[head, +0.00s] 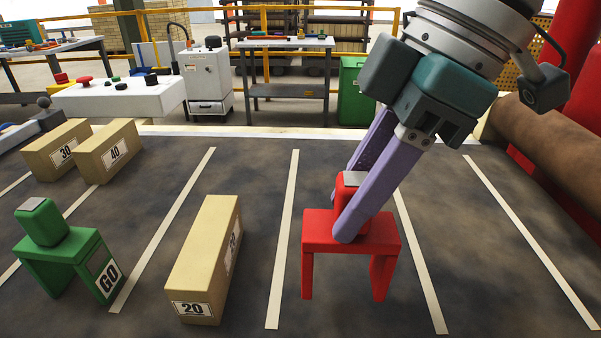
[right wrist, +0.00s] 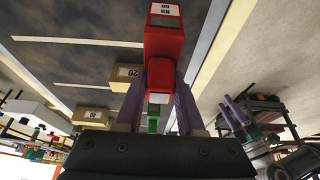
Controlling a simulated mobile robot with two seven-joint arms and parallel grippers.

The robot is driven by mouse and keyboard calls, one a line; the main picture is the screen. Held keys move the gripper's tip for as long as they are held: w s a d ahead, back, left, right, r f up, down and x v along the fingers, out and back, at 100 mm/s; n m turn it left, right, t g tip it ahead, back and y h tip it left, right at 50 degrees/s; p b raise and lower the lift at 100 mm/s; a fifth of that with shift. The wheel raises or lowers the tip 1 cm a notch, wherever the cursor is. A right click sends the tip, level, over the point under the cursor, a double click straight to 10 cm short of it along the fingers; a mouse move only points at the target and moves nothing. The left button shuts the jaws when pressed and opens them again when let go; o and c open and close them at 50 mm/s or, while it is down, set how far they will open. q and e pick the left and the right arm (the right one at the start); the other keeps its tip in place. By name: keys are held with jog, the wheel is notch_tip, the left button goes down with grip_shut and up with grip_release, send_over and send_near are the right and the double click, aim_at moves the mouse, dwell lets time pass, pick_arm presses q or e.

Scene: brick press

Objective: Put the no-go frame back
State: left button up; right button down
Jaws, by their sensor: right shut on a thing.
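The no-go frame (head: 318,231) is a red two-legged gauge with a red block handle topped by a light plate. It is upright between two pale lines on the dark mat, right of the middle in the head view. My right gripper (head: 350,212) has its purple fingers closed on the handle. Whether the legs touch the mat is hard to tell. In the right wrist view the red frame (right wrist: 164,42) extends beyond the fingers, with a white "NO GO" label. The green GO frame (head: 62,258) stands at the left.
A tan brick marked 20 (head: 203,262) lies left of the red frame. Bricks marked 30 (head: 55,152) and 40 (head: 106,152) lie farther back left. A white control box (head: 120,98) stands behind them. The mat right of the red frame is clear.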

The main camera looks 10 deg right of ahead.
jog(key=shift+f, duration=2.45)
jog(key=shift+f, duration=0.15)
jog(key=c, duration=0.5)
grip_release()
jog(key=v, duration=1.2)
jog(key=shift+d, duration=0.1)
